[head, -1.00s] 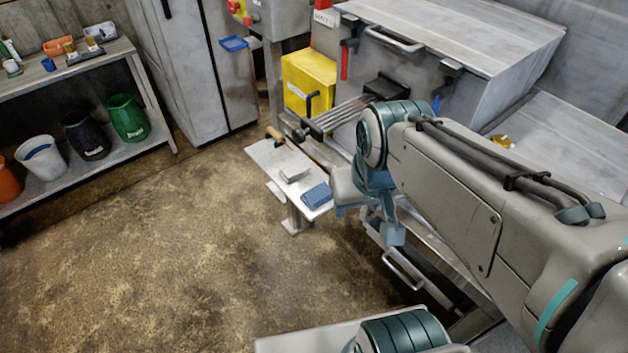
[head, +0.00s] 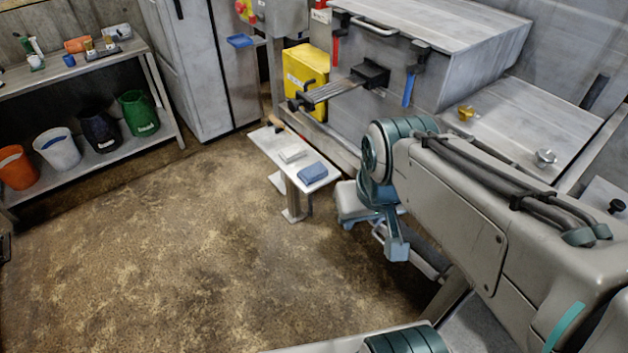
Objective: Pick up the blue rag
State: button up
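The blue rag (head: 313,173) is a small folded blue block of cloth. It lies at the near right end of a narrow white-topped table (head: 262,141) in the middle of the head view. My gripper (head: 374,236) hangs below my wrist, to the right of the table and lower in the picture, apart from the rag. Grey and teal parts of it show, but its fingers are partly hidden and their opening is unclear. I see nothing held in it.
A pale block (head: 292,156) and a wooden-handled brush (head: 279,125) lie beside the rag. The grey compactor (head: 450,75) stands behind, with a yellow box (head: 305,75) at its left. A shelf (head: 105,158) with bins stands at left. The brown floor (head: 190,245) is clear.

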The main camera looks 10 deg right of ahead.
aim_at(315, 171)
jog(key=k, duration=0.65)
jog(key=u, duration=0.95)
jog(key=i, duration=1.55)
jog(key=z, duration=0.8)
jog(key=i, duration=0.4)
jog(key=z, duration=0.5)
